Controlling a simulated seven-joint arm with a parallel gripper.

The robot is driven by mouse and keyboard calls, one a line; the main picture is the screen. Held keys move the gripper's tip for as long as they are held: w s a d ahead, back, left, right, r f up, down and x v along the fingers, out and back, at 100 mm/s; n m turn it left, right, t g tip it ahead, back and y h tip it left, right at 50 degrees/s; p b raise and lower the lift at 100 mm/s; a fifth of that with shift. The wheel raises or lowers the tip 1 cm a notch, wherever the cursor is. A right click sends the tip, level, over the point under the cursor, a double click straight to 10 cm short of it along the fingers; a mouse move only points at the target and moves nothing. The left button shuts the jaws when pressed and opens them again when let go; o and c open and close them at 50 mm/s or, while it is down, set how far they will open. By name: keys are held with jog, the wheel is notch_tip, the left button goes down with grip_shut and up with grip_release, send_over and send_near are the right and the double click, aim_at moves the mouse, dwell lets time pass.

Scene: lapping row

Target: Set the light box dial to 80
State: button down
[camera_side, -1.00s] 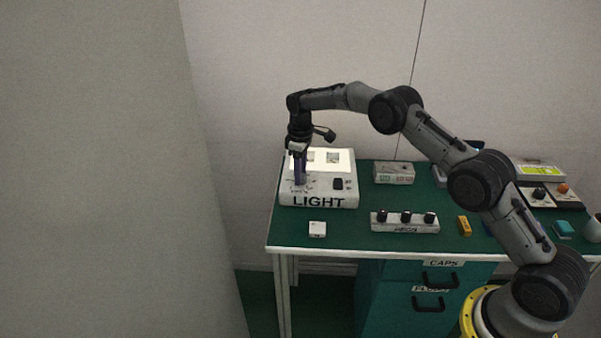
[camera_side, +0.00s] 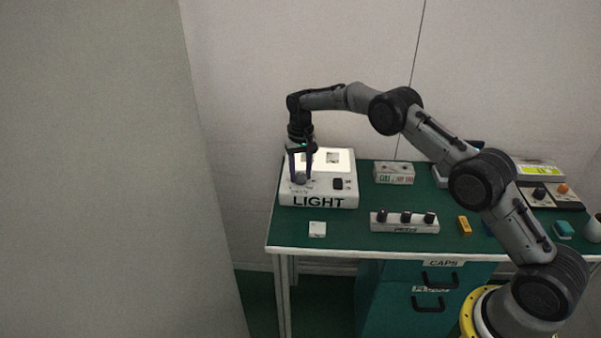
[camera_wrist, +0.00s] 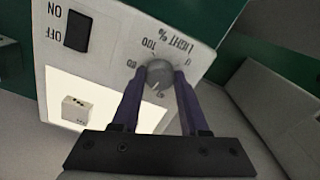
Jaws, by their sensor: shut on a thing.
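The light box (camera_side: 318,192) is a pale box with LIGHT on its front, at the left of the green table. Its round grey dial (camera_wrist: 158,78) shows in the wrist view under the words LIGHT %, with 100 printed above it and other numbers around it. My gripper (camera_side: 301,180) points down over the left part of the box. In the wrist view my gripper (camera_wrist: 159,80) has one purple finger on each side of the dial, shut on it. The number the dial points at cannot be read clearly.
A black ON/OFF switch (camera_wrist: 77,31) sits on the box, near its lit panel (camera_wrist: 70,90). A small white block (camera_side: 317,229) and a strip with three black knobs (camera_side: 405,222) stand in front. A grey box (camera_side: 394,173) stands to the right.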

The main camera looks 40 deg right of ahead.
aim_at(301, 175)
jog(key=m, duration=0.7)
jog(key=shift+r, duration=0.1)
jog(key=m, duration=0.6)
jog(key=shift+m, duration=0.4)
jog(key=shift+c, duration=2.1)
grip_release()
notch_tip(301, 175, up, 14)
